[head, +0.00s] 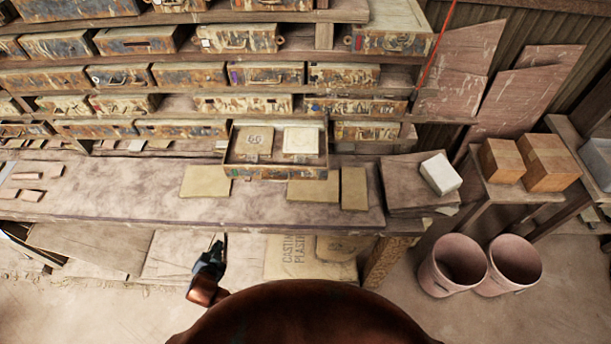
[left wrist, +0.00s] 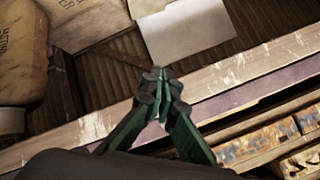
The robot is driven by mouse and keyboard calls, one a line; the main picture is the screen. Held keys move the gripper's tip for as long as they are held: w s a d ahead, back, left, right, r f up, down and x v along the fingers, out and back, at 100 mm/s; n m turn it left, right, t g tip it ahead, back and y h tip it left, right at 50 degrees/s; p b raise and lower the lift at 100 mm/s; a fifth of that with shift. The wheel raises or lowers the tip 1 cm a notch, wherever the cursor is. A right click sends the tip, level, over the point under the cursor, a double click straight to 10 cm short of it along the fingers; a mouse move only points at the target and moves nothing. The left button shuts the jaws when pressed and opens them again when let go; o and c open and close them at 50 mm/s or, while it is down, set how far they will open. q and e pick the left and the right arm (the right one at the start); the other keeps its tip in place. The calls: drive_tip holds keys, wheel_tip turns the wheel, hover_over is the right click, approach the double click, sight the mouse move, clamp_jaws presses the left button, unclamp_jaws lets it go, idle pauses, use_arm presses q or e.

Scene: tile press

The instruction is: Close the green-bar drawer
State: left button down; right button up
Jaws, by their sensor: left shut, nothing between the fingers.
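One drawer (head: 275,172) of the rack is pulled out over the bench, near the middle of the head view. Its front is worn and patchy; I cannot make out a green bar on it. Inside lie a tan tile marked 66 (head: 254,141) and a pale tile (head: 301,141). My left gripper (head: 220,242) is below and left of this drawer, in front of the bench's front edge and apart from the drawer. In the left wrist view its green fingers (left wrist: 161,82) are together and empty. My right gripper is in neither view.
The bench (head: 110,195) holds several flat tan tiles (head: 206,182). Other rack drawers (head: 240,38) look shut. A white block (head: 440,174) sits on boards at right. Two pink buckets (head: 455,265) stand on the floor. Plaster bags (head: 297,262) lie below the bench.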

use_arm(q)
drive_tip(key=w+d+r+m+t+h+p, duration=0.1)
drive_tip(key=w+d+r+m+t+h, duration=0.15)
drive_tip(key=d+r+m, duration=0.4)
drive_tip(key=w+d+r+m+t+h, duration=0.1)
drive_tip(key=w+d+r+t+h, duration=0.15)
drive_tip(key=r, duration=0.65)
drive_tip(key=w+d+r+m+t+h+p, duration=0.1)
drive_tip(key=w+d+r+m+h, duration=0.2)
drive_tip(key=d+r, duration=0.4)
drive_tip(key=m+g+h+p, duration=0.25)
drive_tip(key=m+h, duration=0.35)
drive_tip(key=m, duration=0.4)
approach(314, 173)
drive_tip(key=d+r+b, duration=0.1)
drive_tip(key=d, duration=0.3)
drive_tip(key=w+g, duration=0.1)
drive_tip(key=w, duration=0.2)
drive_tip(key=shift+w+f, duration=0.1)
drive_tip(key=shift+w, duration=0.05)
drive_tip(key=shift+w+p, duration=0.3)
drive_tip(key=shift+w, duration=0.2)
